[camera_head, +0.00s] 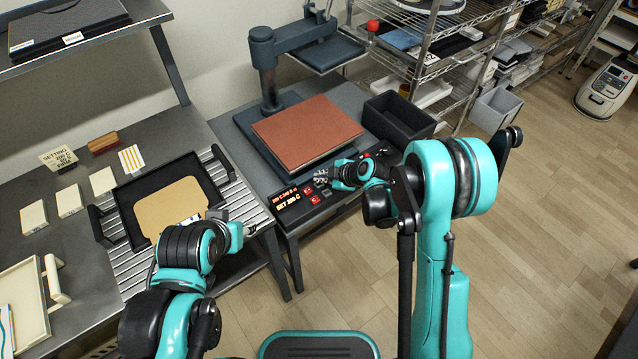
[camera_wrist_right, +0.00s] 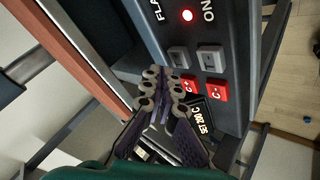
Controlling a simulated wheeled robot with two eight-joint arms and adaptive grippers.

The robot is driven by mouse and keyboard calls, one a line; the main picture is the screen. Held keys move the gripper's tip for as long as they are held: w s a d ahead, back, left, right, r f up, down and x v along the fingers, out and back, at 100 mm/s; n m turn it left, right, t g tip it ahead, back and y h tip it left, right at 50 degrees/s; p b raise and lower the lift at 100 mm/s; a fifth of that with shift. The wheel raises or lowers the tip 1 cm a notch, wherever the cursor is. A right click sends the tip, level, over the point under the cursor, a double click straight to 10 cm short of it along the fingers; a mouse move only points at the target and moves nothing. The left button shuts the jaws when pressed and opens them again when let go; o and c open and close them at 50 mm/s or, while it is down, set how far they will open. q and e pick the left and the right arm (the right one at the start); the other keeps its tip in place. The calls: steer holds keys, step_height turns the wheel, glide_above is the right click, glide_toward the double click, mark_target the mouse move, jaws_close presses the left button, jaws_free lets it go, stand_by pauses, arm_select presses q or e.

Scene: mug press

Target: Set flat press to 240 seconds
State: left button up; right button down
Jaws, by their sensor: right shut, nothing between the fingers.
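The flat press has a post and arm (camera_head: 268,75), a raised dark upper plate (camera_head: 325,54) swung aside, and a terracotta pad (camera_head: 306,130) on its base. Its control panel (camera_wrist_right: 160,20) carries a lit red lamp (camera_wrist_right: 187,15), two grey keys (camera_wrist_right: 211,58) and red keys (camera_wrist_right: 217,90). The display (camera_head: 290,200) reads "SET 200 C" on its lower line; the upper red line is too small to read surely. My right gripper (camera_wrist_right: 163,84) is shut and empty, its tips close beside the keys; contact cannot be told. My left gripper (camera_head: 240,230) is over the left bench edge, fingers unclear.
A black tray (camera_head: 115,215) with a tan sheet (camera_head: 171,207) lies on the slatted left bench. A black bin (camera_head: 397,118) stands right of the press. Wire shelves (camera_head: 430,60) stand behind it. The wooden floor (camera_head: 540,200) at right is mostly clear.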

mark_target(321, 185)
steer(key=shift+r+p, duration=1.4)
steer(key=shift+r, duration=0.95)
